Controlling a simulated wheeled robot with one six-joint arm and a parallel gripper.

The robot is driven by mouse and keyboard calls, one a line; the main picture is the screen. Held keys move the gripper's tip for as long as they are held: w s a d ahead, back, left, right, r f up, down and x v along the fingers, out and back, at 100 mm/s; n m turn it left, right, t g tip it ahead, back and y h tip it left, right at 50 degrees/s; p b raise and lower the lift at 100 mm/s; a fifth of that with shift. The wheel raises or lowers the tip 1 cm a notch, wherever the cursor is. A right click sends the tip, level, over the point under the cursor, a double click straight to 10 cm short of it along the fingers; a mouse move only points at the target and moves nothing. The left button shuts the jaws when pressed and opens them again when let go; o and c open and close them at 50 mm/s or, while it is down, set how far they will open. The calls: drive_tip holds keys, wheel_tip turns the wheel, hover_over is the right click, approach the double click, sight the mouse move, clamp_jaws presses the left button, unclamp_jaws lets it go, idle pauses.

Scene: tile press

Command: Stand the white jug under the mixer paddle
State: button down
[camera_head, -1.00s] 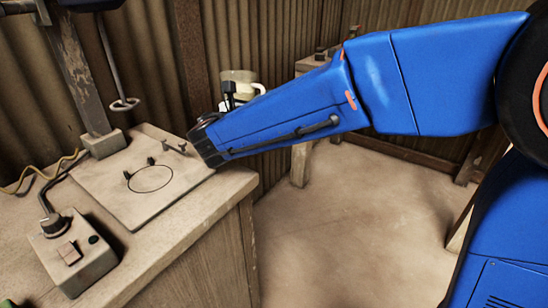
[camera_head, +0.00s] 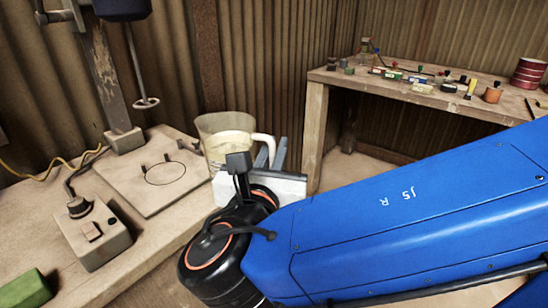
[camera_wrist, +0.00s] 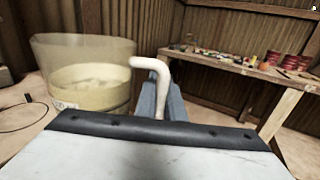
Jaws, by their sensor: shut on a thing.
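The white jug (camera_head: 226,128) is translucent, with pale content inside and a white handle. In the head view it is upright at the right edge of the bench, right of the mixer's base plate (camera_head: 140,190). My gripper (camera_head: 279,153) is shut on the jug's handle; the wrist view shows the jug (camera_wrist: 82,75) at left and my grey fingers (camera_wrist: 160,100) at the handle (camera_wrist: 158,85). The mixer paddle (camera_head: 146,103) hangs as a ring on a rod above the plate, left of the jug. A circle (camera_head: 166,172) is marked on the plate below it.
A control box (camera_head: 92,233) with a knob stands in front of the plate, and a green block (camera_head: 22,288) lies at the front left. Small pegs (camera_head: 168,158) stand by the circle. A second table (camera_head: 400,92) with several small items is at the back right.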

drive_tip(key=shift+y, duration=0.3)
drive_tip(key=shift+w+a+f, duration=0.35)
drive_tip(key=shift+a+f, duration=0.05)
drive_tip(key=shift+a, duration=0.65)
drive_tip(key=shift+w+a+f, duration=0.3)
drive_tip(key=shift+a+f, duration=0.05)
drive_tip(key=shift+a, duration=0.65)
drive_tip(key=shift+w+a+f, duration=0.35)
drive_tip(key=shift+a+f, duration=0.05)
drive_tip(key=shift+a, duration=0.65)
drive_tip(key=shift+w+a+f, duration=0.1)
drive_tip(key=shift+w+a, duration=0.85)
drive_tip(key=shift+a, duration=0.85)
drive_tip(key=shift+w+a+f, duration=0.1)
drive_tip(key=shift+w+a, duration=0.9)
drive_tip(key=shift+a, duration=0.75)
drive_tip(key=shift+w+a, duration=0.95)
drive_tip(key=shift+a, duration=0.85)
drive_tip(key=shift+f, duration=0.35)
drive_tip(key=shift+f, duration=0.25)
drive_tip(key=c, duration=1.8)
unclamp_jaws()
drive_tip(key=shift+o, duration=0.2)
drive_tip(key=shift+s, duration=0.15)
